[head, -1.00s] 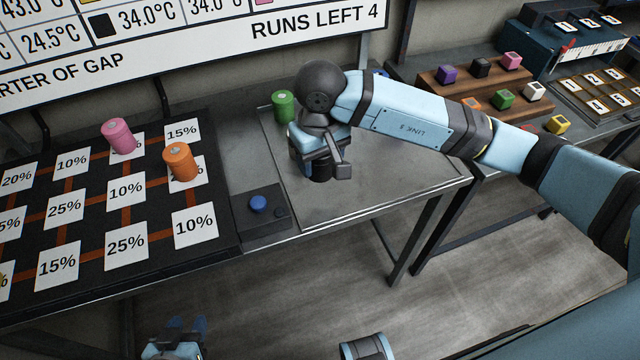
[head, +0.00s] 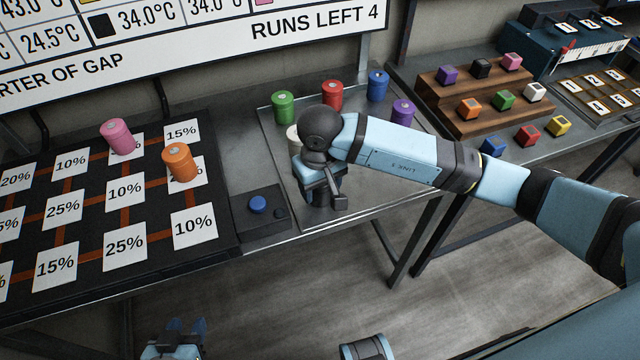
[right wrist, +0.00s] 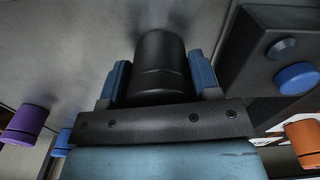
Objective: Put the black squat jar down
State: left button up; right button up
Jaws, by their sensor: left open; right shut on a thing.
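My right gripper (head: 322,190) is shut on the black squat jar (right wrist: 160,62), which sits between its two blue fingers in the right wrist view. In the head view the gripper points down over the front left part of the grey metal tray (head: 375,205), and its fingers hide most of the jar. I cannot tell whether the jar's base touches the tray. My left gripper (head: 185,328) is open and empty at the bottom of the head view, below the table's front edge.
Green (head: 284,107), red (head: 332,95), blue (head: 377,85) and purple (head: 402,113) jars stand behind the gripper; a cream jar (head: 292,132) is partly hidden by it. A blue button box (head: 258,205) lies left. Pink (head: 117,138) and orange (head: 180,162) jars stand on the percentage board.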

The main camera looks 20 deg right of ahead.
jog(key=o, duration=1)
jog(key=shift+r+p, duration=0.2)
jog(key=shift+p, duration=0.25)
notch_tip(320, 180, up, 11)
jog(key=shift+f, duration=0.2)
jog(key=shift+r, duration=0.55)
pick_arm(q)
jog(key=shift+r, duration=0.1)
pick_arm(e)
jog(key=shift+r, duration=0.1)
